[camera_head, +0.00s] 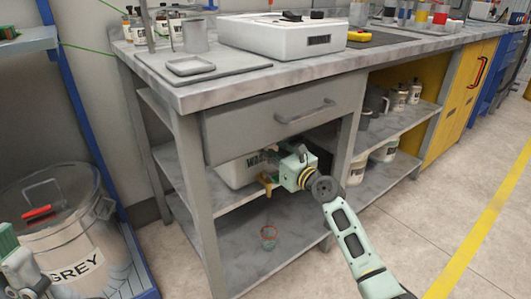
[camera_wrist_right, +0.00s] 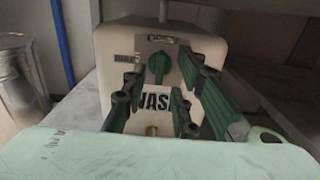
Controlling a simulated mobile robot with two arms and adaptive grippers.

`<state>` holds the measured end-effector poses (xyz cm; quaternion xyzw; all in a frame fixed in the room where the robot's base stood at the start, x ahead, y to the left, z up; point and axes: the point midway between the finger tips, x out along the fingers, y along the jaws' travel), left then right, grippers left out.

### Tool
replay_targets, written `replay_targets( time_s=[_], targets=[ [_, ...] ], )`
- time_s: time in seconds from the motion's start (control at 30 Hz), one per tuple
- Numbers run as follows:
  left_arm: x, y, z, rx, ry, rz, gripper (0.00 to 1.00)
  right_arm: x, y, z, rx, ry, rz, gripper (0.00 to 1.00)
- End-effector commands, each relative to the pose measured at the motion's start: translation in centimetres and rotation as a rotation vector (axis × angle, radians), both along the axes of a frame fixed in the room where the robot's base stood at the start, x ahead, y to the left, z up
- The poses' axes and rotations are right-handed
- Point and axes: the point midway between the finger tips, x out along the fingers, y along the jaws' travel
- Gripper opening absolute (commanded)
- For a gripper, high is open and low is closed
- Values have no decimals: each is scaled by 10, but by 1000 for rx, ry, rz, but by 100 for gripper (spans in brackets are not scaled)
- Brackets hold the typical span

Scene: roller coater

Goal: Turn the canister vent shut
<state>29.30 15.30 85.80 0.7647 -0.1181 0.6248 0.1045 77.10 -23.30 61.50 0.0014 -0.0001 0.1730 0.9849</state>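The canister (camera_head: 229,174) is a white box-shaped container marked "WASH", on the shelf under the drawer. It also shows in the right wrist view (camera_wrist_right: 105,50). Its green vent knob (camera_wrist_right: 158,66) stands upright, below a plate reading "OPEN"; a smaller label to its left is hard to read. My right gripper (camera_wrist_right: 163,80) is open, with its fingers on either side of the knob and a visible gap to it. In the head view my right gripper (camera_head: 268,180) is at the canister's front and hides part of it. My left gripper (camera_head: 22,270) is partly in view at the lower left; its fingers are unclear.
The closed drawer (camera_head: 285,118) is just above my right gripper, and a table leg (camera_head: 347,140) stands to its right. A large bin marked "GREY" (camera_head: 75,225) is at the left.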

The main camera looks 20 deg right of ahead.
Motion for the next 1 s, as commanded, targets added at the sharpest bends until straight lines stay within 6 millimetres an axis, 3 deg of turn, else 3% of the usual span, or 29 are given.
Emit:
replay_targets(
  time_s=[0.2, 0.5, 0.8, 1.0],
  targets=[
    [1, 0, -10, 2, 5, 1, 27, 17, 6, -1, -2, -1, 0, 27],
    [1, 0, -10, 2, 6, 1, 27, 18, 7, 0, -2, 0, 0, 26],
    [1, 0, -10, 2, 7, 0, 27, 18, 7, 0, -2, 0, 1, 0],
    [2, -1, -10, 2, 7, 0, 27, 18, 7, 0, -2, 0, 1, 0]
  ],
)
